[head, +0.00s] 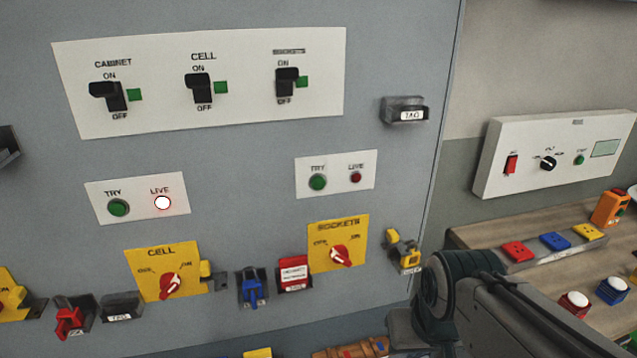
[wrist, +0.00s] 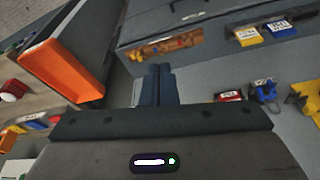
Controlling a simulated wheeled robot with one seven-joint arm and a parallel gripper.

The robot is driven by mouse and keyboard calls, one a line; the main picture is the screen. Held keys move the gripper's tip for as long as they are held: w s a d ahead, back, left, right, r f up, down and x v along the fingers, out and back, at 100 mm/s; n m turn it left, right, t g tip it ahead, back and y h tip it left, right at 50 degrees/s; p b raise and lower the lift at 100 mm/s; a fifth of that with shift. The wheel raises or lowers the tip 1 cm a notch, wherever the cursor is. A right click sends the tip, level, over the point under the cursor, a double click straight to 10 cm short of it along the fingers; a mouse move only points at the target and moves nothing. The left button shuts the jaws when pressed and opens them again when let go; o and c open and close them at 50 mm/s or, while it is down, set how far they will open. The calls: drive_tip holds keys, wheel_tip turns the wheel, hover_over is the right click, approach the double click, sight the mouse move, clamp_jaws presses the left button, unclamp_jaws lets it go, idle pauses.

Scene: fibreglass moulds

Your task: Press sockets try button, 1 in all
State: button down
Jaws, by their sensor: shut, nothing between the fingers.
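In the head view, a small white panel (head: 336,174) on the grey cabinet front bears a green TRY button (head: 317,182) and a dark red LIVE lamp (head: 355,178). The yellow SOCKETS plate (head: 327,240) with its red rotary switch (head: 341,255) sits just below this panel. My arm enters at the lower right of the head view, below and right of the button, and the fingers cannot be made out there. In the wrist view, my gripper (wrist: 155,85) is shut and empty, its two fingers side by side. The button does not show in the wrist view.
Left of it, another panel (head: 137,197) has a green TRY button and a brightly lit LIVE lamp. A yellow lock (head: 407,252) and a red tag (head: 293,274) hang near the SOCKETS plate. A bench (head: 500,255) stands at right. An orange-edged grey part (wrist: 62,68) is near my gripper.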

drive_tip(key=m+t+b, duration=0.3)
drive_tip(key=m+t, duration=0.3)
drive_tip(key=t, duration=0.6)
approach(319, 184)
wheel_tip(319, 184, down, 4)
drive_tip(key=s+m+h, duration=0.1)
drive_tip(key=m+h, duration=0.1)
drive_tip(key=h, duration=0.1)
drive_tip(key=s+d+m+t+h, duration=0.1)
drive_tip(key=m+h, duration=0.2)
drive_tip(key=s+d+r+m+h+b, duration=0.1)
drive_tip(key=m+h, duration=0.1)
drive_tip(key=h, duration=0.2)
drive_tip(key=shift+s+r+m+t, duration=0.1)
drive_tip(key=shift+s+m+t, duration=0.05)
drive_tip(key=shift+m+t, duration=0.15)
drive_tip(key=shift+w+a+p, duration=0.15)
drive_tip(key=shift+w+a, duration=0.2)
drive_tip(key=shift+w, duration=1.1)
drive_tip(key=shift+w+a+p, duration=0.15)
drive_tip(key=shift+w+a, duration=0.2)
drive_tip(key=shift+w, duration=1.05)
drive_tip(key=shift+w+a+p, duration=0.15)
drive_tip(key=shift+w+a, duration=0.2)
drive_tip(key=shift+w, duration=1.1)
drive_tip(key=shift+w, duration=0.1)
